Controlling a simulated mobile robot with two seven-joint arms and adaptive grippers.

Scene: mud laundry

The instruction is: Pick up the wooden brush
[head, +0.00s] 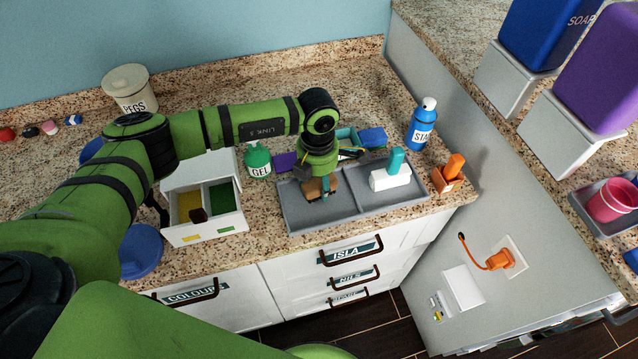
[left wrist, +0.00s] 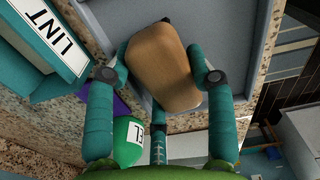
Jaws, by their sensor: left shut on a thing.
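The wooden brush (head: 314,188) is in my left gripper (head: 323,187), at the left compartment of the grey divided tray (head: 351,209). My right gripper is not in view.
A white block with a teal handle (head: 391,178) lies in the tray's right compartment. The green GEL bottle (head: 257,160) and white two-part box (head: 203,205) stand left.

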